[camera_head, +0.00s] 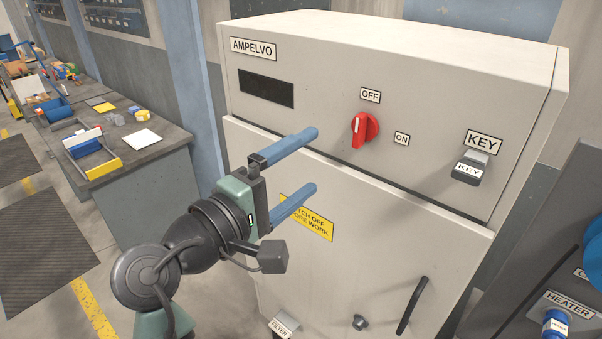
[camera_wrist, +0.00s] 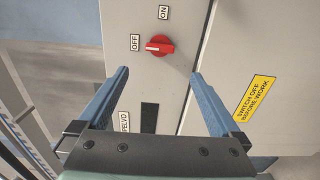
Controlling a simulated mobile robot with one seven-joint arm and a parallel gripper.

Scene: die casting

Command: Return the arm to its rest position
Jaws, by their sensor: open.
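My gripper (camera_head: 314,161) is open and empty, its two blue fingers spread apart in front of the grey AMPELVO cabinet (camera_head: 385,70). The red rotary switch (camera_head: 365,130) sits on the cabinet's upper panel, beyond and to the right of the fingertips in the head view. Its pointer lies nearer the OFF label (camera_head: 370,95) than the ON label (camera_head: 402,139). In the wrist view the red switch (camera_wrist: 159,45) shows beyond the open fingers (camera_wrist: 158,72), with its white mark toward OFF. No contact between fingers and switch shows.
A key holder (camera_head: 468,169) is on the cabinet's right. A door handle (camera_head: 412,305) and knob (camera_head: 360,322) stick out below. A workbench (camera_head: 155,165) with small items stands at the left. A dark unit with a HEATER label (camera_head: 568,304) is at right. Floor at left is open.

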